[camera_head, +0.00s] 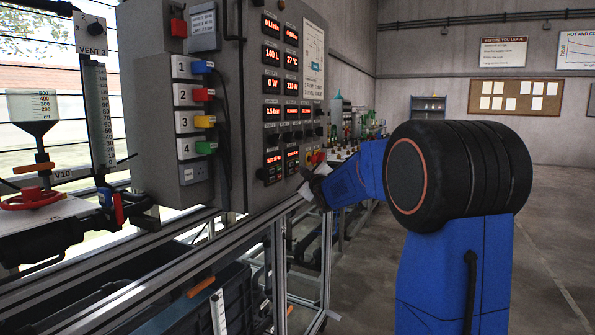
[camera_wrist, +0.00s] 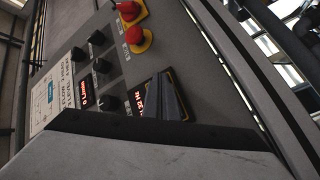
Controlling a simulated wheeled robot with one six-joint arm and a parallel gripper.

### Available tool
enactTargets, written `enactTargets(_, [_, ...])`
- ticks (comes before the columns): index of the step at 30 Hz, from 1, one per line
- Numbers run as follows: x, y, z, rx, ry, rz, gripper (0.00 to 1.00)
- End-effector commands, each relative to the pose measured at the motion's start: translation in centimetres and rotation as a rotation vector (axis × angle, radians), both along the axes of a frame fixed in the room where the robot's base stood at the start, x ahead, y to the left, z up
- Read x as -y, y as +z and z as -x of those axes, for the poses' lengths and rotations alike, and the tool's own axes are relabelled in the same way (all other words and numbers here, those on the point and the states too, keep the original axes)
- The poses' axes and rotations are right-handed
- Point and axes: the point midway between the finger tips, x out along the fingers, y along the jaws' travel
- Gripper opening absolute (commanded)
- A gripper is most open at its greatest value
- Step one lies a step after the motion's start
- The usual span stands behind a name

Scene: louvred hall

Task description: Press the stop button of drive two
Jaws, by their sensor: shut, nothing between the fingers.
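Two red mushroom buttons on yellow bases stand on the grey panel in the wrist view, an upper one (camera_wrist: 128,11) and a lower one (camera_wrist: 138,39). Their labels are too small to read, so I cannot tell which one belongs to drive two. In the head view, red and yellow buttons (camera_head: 317,157) show small at the panel's lower right edge. My gripper (camera_head: 313,187) is close beside that edge, just below them. In the wrist view my gripper (camera_wrist: 172,96) is shut and empty, its tip in front of a lit display and apart from both buttons.
Several black knobs (camera_wrist: 97,38) and red displays (camera_wrist: 140,101) crowd the panel near my fingers. The control cabinet (camera_head: 245,100) stands on a metal frame (camera_head: 275,270). Numbered coloured switches (camera_head: 203,94) are on its near side. Open floor (camera_head: 560,240) lies to the right.

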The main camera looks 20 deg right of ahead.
Motion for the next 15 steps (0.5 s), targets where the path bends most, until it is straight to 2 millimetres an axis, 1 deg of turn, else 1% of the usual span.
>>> enactTargets(8, [0.2,0.0,0.2,0.001,-0.001,0.0,0.0])
enactTargets(15, [0.8,0.0,1.0,0.001,-0.001,0.0,0.0])
